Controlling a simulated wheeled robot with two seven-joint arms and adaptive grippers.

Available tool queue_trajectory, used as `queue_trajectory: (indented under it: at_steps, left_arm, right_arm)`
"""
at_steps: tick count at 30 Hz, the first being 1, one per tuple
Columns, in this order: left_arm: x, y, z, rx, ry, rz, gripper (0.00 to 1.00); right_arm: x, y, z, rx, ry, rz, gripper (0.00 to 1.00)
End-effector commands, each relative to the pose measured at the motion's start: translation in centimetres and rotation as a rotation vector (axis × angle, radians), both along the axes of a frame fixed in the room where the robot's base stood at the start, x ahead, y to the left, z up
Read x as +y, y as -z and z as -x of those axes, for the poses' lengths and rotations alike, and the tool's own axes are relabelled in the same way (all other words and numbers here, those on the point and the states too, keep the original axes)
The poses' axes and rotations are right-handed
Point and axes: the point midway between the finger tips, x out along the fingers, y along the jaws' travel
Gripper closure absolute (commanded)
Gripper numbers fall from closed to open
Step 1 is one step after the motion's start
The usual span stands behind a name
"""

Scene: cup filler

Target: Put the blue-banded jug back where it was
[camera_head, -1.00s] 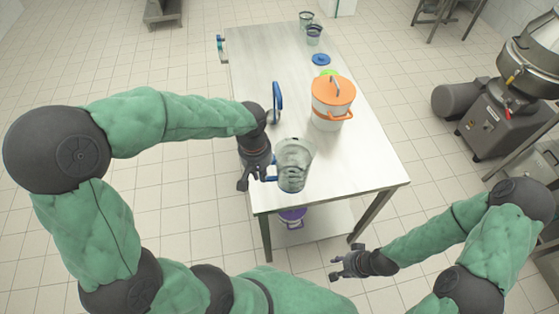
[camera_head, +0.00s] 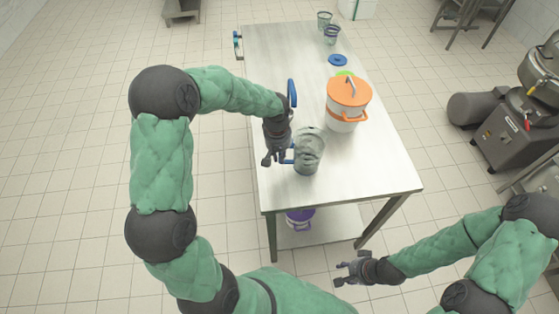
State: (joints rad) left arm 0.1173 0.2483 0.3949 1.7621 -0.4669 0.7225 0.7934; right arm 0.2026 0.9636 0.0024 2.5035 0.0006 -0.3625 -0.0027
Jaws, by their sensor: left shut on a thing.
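A clear jug (camera_head: 312,150) with a blue handle (camera_head: 288,156) is over the near left part of the steel table (camera_head: 375,172). It looks roughly upright. I cannot tell whether its base touches the tabletop, and no blue band on its body shows clearly. My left gripper (camera_head: 278,158) is at the jug's left side, shut on its handle, and the fingers hide part of it. My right gripper (camera_head: 343,272) is open and empty, out past the table's near edge and low.
A white pot (camera_head: 345,113) with an orange lid stands right of the jug. A blue upright loop (camera_head: 292,93) is behind my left gripper. A blue disc (camera_head: 338,60) and two clear cups (camera_head: 324,19) (camera_head: 332,35) are farther back. A purple-rimmed bucket (camera_head: 300,219) is on the lower shelf.

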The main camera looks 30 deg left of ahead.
Motion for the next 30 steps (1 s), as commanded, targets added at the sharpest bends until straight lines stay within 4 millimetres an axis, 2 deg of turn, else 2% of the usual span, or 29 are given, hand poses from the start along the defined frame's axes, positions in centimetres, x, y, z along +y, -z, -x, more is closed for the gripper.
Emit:
queue_trajectory:
  at_steps: [1,5,17,18,20,30]
  left_arm:
    - [0.0,1.1,0.2,0.007,0.001,0.001,1.0]
    - [0.0,2.5,0.2,0.004,0.0,0.001,1.0]
    - [0.0,2.9,0.2,0.003,0.0,0.001,1.0]
    - [-0.1,2.9,0.2,0.004,0.0,0.0,0.78]
    - [-0.1,2.8,0.2,0.004,0.0,0.0,0.63]
    - [0.0,2.7,0.2,0.004,0.0,0.0,0.63]
  right_arm:
    - [0.0,0.4,0.0,0.0,0.0,0.0,0.6]
    - [0.0,0.7,0.0,0.0,0.0,0.0,0.6]
    - [0.0,1.0,0.0,0.0,0.0,0.0,0.6]
    - [0.0,0.9,0.0,0.0,0.0,0.0,0.6]
    - [0.0,0.9,0.0,0.0,0.0,0.0,0.6]
    - [0.0,0.8,0.0,0.0,0.0,0.0,0.6]
